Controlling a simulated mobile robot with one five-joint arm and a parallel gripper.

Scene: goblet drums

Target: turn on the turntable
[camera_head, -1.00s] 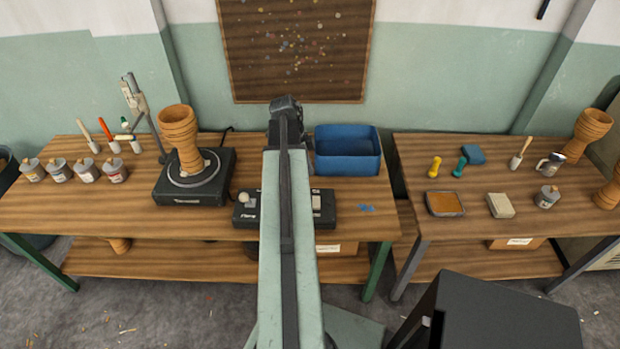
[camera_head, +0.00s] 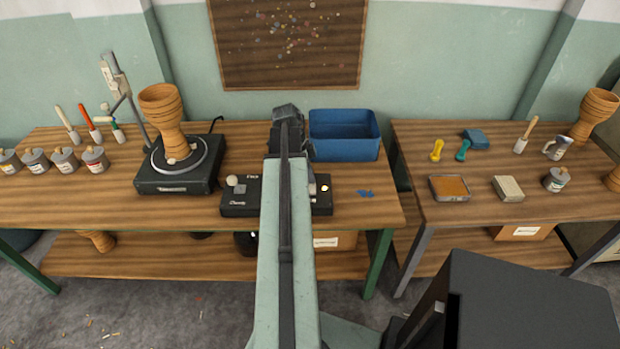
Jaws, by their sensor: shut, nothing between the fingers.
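The turntable (camera_head: 180,181) is a black square base with a round grey platter, on the left bench. A wooden goblet drum (camera_head: 162,112) stands upright on it. A black control box (camera_head: 238,204) lies to its right, with a pale round knob (camera_head: 232,181) at its left end and a small bright spot (camera_head: 325,188) at its right end. My arm crosses in front of the box and hides its middle. My gripper (camera_head: 287,118) is at the arm's far end, appearing beyond the box and beside the blue bin. It is shut and empty; its fingertips are hard to make out.
A blue bin (camera_head: 344,150) stands behind the box, close to my gripper. A metal stand (camera_head: 122,85) rises behind the turntable. Several jars (camera_head: 66,160) and brushes are at the left. Blue scraps (camera_head: 365,193) lie right of the box. A second bench (camera_head: 430,205) stands at right.

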